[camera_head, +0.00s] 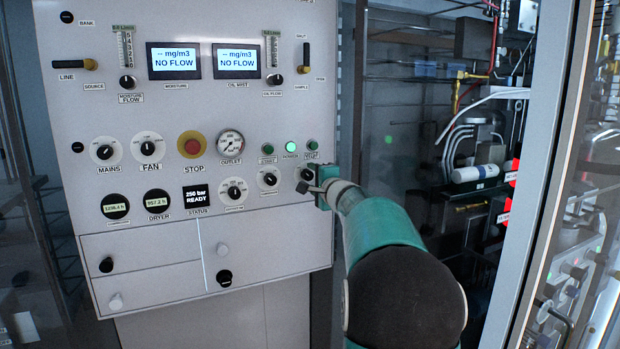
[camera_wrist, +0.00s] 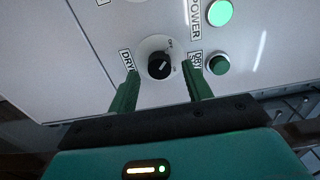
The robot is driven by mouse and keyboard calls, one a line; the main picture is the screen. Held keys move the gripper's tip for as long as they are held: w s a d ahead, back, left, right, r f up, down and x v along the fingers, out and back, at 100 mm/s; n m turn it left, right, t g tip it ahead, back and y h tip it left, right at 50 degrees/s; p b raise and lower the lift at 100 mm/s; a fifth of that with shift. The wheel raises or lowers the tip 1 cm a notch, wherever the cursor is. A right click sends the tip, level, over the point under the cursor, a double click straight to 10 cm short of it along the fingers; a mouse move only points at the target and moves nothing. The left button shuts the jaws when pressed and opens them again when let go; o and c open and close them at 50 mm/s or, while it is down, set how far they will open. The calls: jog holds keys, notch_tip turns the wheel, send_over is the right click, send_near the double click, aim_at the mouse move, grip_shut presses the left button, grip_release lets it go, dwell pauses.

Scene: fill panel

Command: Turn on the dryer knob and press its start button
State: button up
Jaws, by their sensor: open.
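The black dryer knob (camera_wrist: 159,65) on its round white dial shows between my gripper's two green fingers (camera_wrist: 160,78) in the wrist view, with a gap on each side. Its light pointer line slants up and right, near an OFF mark at the dial's upper right. The green dryer start button (camera_wrist: 218,64) is just right of the right finger, its label partly hidden by that finger. In the head view my gripper (camera_head: 317,186) is at the panel's right edge, the knob (camera_head: 307,174) is partly hidden, and the start button (camera_head: 312,145) is above it. My gripper is open; finger contact cannot be told.
The lit green power lamp (camera_head: 291,146) is beside the start button. Other knobs, such as the fan knob (camera_head: 149,146), and the red stop button (camera_head: 191,144) cover the white panel (camera_head: 240,105). A metal cabinet post (camera_head: 545,150) stands to the right.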

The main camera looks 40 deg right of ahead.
aim_at(307, 175)
jog(key=shift+x, duration=1.15)
jog(key=c, duration=1)
jog(key=shift+a, duration=0.1)
